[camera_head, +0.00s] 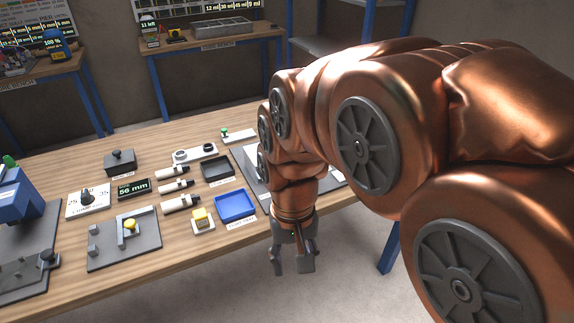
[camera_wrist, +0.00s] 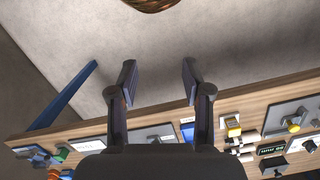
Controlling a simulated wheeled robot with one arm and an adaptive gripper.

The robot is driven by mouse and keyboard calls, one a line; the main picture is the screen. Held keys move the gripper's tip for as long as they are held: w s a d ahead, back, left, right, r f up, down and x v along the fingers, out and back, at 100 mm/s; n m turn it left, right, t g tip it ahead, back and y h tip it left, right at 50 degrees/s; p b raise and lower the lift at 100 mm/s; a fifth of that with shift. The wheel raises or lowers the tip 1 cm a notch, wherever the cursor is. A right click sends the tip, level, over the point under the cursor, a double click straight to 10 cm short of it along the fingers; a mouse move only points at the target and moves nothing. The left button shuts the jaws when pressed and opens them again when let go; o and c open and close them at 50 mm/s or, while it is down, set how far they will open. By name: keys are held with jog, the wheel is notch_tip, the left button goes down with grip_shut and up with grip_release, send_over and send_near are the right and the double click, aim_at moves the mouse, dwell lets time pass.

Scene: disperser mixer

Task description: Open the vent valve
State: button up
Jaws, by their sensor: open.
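I cannot tell for certain which part is the vent valve. A small green knob (camera_head: 224,133) sits on a pale block at the back of the bench in the head view. In the wrist view, a green part (camera_wrist: 61,154) and a blue part (camera_wrist: 33,150) are small at the lower left, too small to identify. My gripper (camera_head: 292,266) hangs in front of the bench's near edge, apart from everything. Its two fingers (camera_wrist: 158,80) are spread and empty in the wrist view. My arm hides the right part of the bench.
The wooden bench (camera_head: 70,238) carries a blue tray (camera_head: 235,205), a dark tray (camera_head: 216,168), a yellow button (camera_head: 201,217), a "56 mm" display (camera_head: 134,187) and a blue device (camera_head: 18,196). Grey floor (camera_head: 345,285) is free in front. Other benches stand behind.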

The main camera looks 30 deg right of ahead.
jog(key=w+d+f+m+t+b, duration=0.1)
jog(key=w+d+m+t, duration=0.1)
jog(key=w+d+m, duration=0.85)
jog(key=w+d+f+m+t, duration=0.1)
jog(key=w+d+m, duration=0.4)
jog(key=w+d, duration=1)
jog(key=shift+h, duration=0.3)
jog(key=shift+w+a+f+p, duration=0.25)
jog(key=shift+w+a+f, duration=0.55)
jog(key=shift+f, duration=0.5)
jog(key=shift+w+a+f+p, duration=0.2)
jog(key=shift+w+a+f, duration=0.25)
jog(key=shift+w+f, duration=0.7)
jog(key=shift+w+a+f+p, duration=0.25)
jog(key=shift+w+a+f, duration=0.45)
jog(key=shift+f, duration=0.75)
jog(key=shift+c, duration=0.4)
grip_shut()
